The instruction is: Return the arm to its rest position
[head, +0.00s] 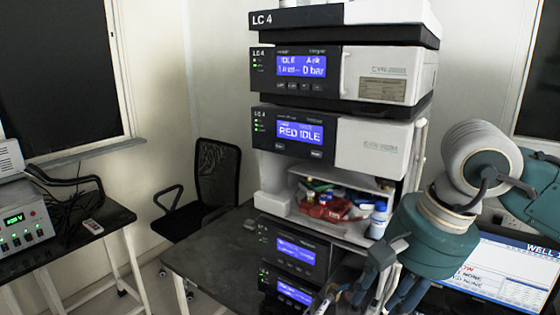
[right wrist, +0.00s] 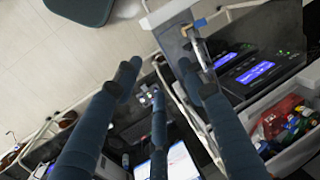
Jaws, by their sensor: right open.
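My right arm comes in from the right in the head view. My right gripper (head: 366,274) hangs low in front of the column stack (head: 382,148), by its lower right side. In the right wrist view the right gripper (right wrist: 158,78) has its fingers spread apart with nothing between them. The stack's open compartment (head: 345,238) holds red, blue and yellow items and a white bottle with a blue cap (head: 377,222). It also shows in the right wrist view (right wrist: 262,122). My left gripper is not in view.
A dark table (head: 205,262) lies left of the stack with bare top. A monitor (head: 505,272) stands to the right, partly behind my arm. A black chair (head: 215,175) stands behind the table. A side table (head: 75,232) at left carries a power unit (head: 20,218).

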